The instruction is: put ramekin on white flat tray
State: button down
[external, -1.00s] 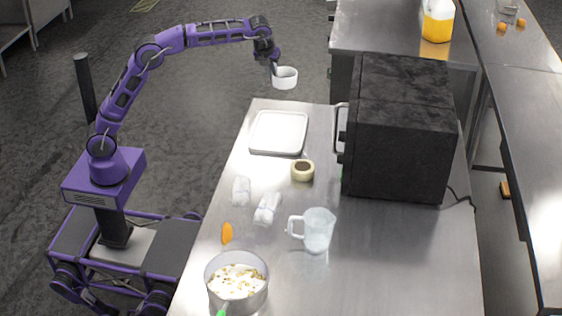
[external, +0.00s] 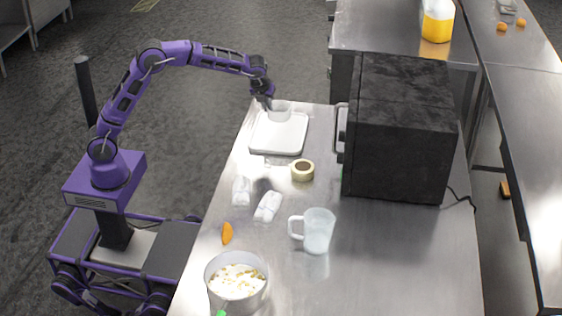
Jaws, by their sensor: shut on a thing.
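The white ramekin (external: 281,114) is at the far edge of the white flat tray (external: 277,146), overlapping it in the external view. I cannot tell whether it touches the tray or hangs just above it. My gripper (external: 268,104) is shut on the ramekin's left rim from above. The tray lies flat at the far left of the steel table, and its visible surface is bare. The fingertips are small and partly merge with the ramekin.
A black oven (external: 400,130) stands right of the tray. A tape-like ring (external: 302,170), two white wrapped items (external: 267,206), an orange piece (external: 227,233), a glass jug (external: 318,231) and a pot of food (external: 237,282) are nearer. The table's right front is clear.

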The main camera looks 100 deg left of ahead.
jog(key=shift+f+b, duration=0.55)
jog(key=shift+f, duration=2.45)
jog(key=c, duration=1.5)
grip_release()
jog(key=shift+f, duration=0.2)
jog(key=o, duration=0.5)
jog(key=shift+d+r, duration=0.1)
jog(key=shift+r, duration=0.45)
jog(key=p+v, duration=0.2)
jog(key=v, duration=0.9)
jog(key=shift+d+r, duration=0.1)
